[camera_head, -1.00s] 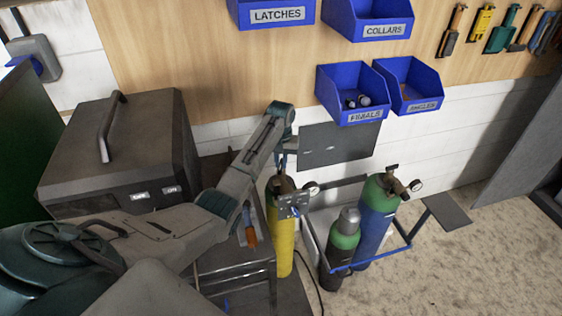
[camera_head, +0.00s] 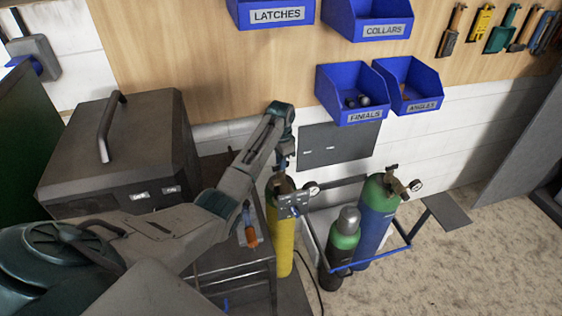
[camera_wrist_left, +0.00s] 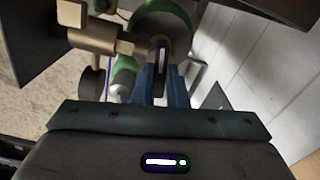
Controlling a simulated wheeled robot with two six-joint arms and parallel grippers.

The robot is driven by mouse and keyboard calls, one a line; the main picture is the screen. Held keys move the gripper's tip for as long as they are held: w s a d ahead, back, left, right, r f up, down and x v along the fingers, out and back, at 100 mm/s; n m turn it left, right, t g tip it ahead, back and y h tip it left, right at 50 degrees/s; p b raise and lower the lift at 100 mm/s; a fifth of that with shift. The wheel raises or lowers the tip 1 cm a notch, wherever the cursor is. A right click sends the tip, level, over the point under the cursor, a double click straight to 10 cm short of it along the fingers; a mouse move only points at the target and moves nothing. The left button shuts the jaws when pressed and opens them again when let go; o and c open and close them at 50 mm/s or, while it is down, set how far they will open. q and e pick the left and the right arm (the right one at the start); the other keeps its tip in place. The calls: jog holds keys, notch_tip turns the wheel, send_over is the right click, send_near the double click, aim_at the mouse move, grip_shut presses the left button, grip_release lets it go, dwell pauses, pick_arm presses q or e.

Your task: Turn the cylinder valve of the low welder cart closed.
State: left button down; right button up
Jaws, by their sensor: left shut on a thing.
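The low welder cart (camera_head: 235,262) is dark and stands at lower centre-left in the head view, with a yellow cylinder (camera_head: 281,245) at its right side. My left gripper (camera_head: 283,168) points down at the top of this cylinder. In the left wrist view, its blue-grey fingers (camera_wrist_left: 163,84) are shut on a dark valve handle (camera_wrist_left: 160,50) with a pale stripe. A brass fitting (camera_wrist_left: 98,38) and a round dark gauge (camera_wrist_left: 92,82) lie to the left of the fingers. The arm partly hides the cylinder's top and the handle in the head view. My right gripper is out of view.
A rack with a blue rail (camera_head: 375,262) holds a blue-and-green cylinder (camera_head: 374,215) and a smaller dark-and-green one (camera_head: 342,243), close on the right. A bulky dark case (camera_head: 120,155) stands left. Blue bins (camera_head: 352,92) hang above. Floor at right is open.

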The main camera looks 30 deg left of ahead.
pick_arm(q)
jog(key=shift+w+r+m, duration=0.15)
jog(key=shift+r+m, duration=0.15)
jog(key=shift+m, duration=0.9)
jog(key=shift+a, duration=0.1)
jog(key=c, duration=1.5)
grip_release()
jog(key=shift+o, duration=0.2)
jog(key=shift+f, duration=0.1)
